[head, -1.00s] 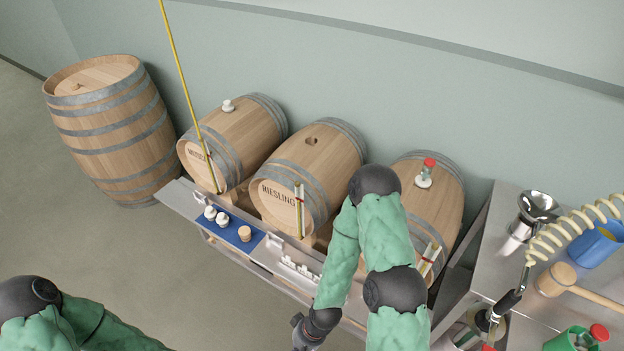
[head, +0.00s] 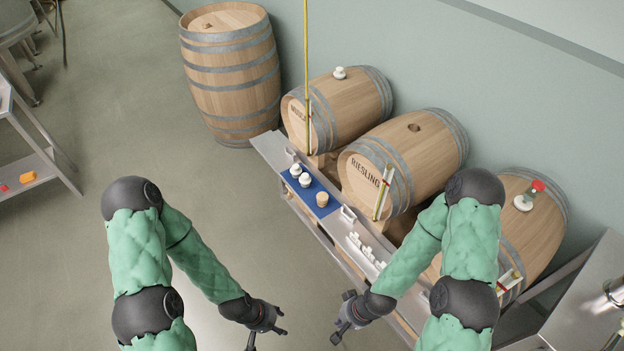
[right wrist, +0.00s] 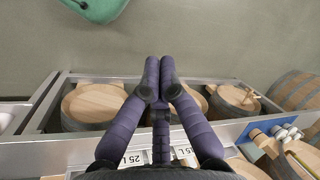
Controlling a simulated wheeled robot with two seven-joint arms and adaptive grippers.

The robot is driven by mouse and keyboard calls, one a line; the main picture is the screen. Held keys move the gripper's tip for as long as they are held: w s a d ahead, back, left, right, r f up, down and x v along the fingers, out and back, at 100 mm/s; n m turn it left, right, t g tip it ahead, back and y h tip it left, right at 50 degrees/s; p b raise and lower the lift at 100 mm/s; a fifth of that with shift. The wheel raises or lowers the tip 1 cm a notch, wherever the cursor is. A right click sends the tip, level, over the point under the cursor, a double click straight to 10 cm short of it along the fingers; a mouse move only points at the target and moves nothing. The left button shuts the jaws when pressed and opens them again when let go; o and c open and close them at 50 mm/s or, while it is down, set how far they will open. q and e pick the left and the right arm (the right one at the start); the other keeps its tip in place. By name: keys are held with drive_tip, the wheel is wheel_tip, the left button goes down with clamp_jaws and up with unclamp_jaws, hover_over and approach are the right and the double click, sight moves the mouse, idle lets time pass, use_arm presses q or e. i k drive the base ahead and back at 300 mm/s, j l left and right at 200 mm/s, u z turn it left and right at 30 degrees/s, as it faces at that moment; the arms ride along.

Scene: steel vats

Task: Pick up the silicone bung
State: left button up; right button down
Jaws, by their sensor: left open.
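Two white bungs (head: 299,175) stand side by side on a blue mat (head: 309,189) on the ledge before the barrels. A tan bung (head: 322,199) stands nearer me on the same mat. In the right wrist view the white bungs (right wrist: 287,132) show at the lower right. My left gripper (head: 267,341) is open and empty, over the floor, nearer me than the mat. My right gripper (head: 338,322) is below and right of the mat in the picture. Its fingertips (right wrist: 159,60) are together with nothing between them.
The Riesling barrel (head: 405,155) has an open bung hole. The far barrel (head: 340,105) carries a white bung, the near one (head: 535,235) a white fitting with a red top. A yellow rod (head: 307,80) rises beside the mat. White clips (head: 367,252) line the ledge.

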sight(306, 179)
drive_tip(key=i+j+z, duration=0.1)
drive_tip(key=i+j, duration=0.2)
drive_tip(key=i+j+z, duration=0.15)
drive_tip(key=i+j, duration=0.15)
drive_tip(key=i+j+z, duration=0.1)
drive_tip(key=i+j, duration=0.15)
drive_tip(key=j, duration=0.15)
drive_tip(key=i+j+z, duration=0.1)
drive_tip(key=i+j, duration=0.15)
drive_tip(key=i+j+z, duration=0.15)
drive_tip(key=j, duration=0.35)
drive_tip(key=i+j+z, duration=0.1)
drive_tip(key=i+j, duration=0.25)
drive_tip(key=i+j+z, duration=0.1)
drive_tip(key=j, duration=0.45)
drive_tip(key=i+l, duration=0.05)
drive_tip(key=i, duration=0.05)
